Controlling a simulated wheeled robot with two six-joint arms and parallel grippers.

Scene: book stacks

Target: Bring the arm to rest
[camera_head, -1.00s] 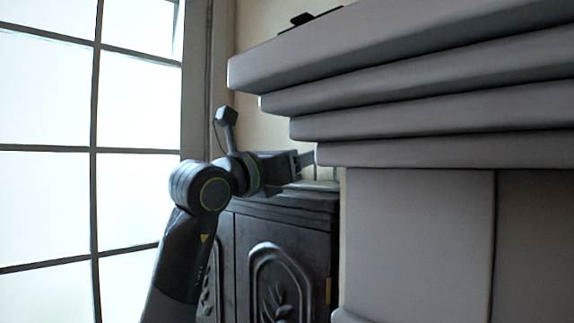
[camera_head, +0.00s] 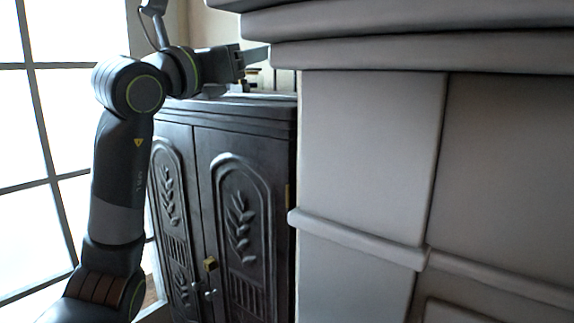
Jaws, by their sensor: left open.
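My left arm rises from the lower left and bends over to the right. Its gripper (camera_head: 256,62) is open and points right, above the top of the dark cabinet and close in the picture to the grey mantel's left edge. The fingers are seen side-on, partly against the mantel, and I see nothing held between them. Whether they touch the mantel, I cannot tell. My right gripper is not in view.
A grey fireplace mantel (camera_head: 362,150) with stepped ledges fills the right side. A dark carved cabinet (camera_head: 245,200) with two doors stands behind the arm. A small object sits on its top, partly hidden. A bright window (camera_head: 45,120) is at the left.

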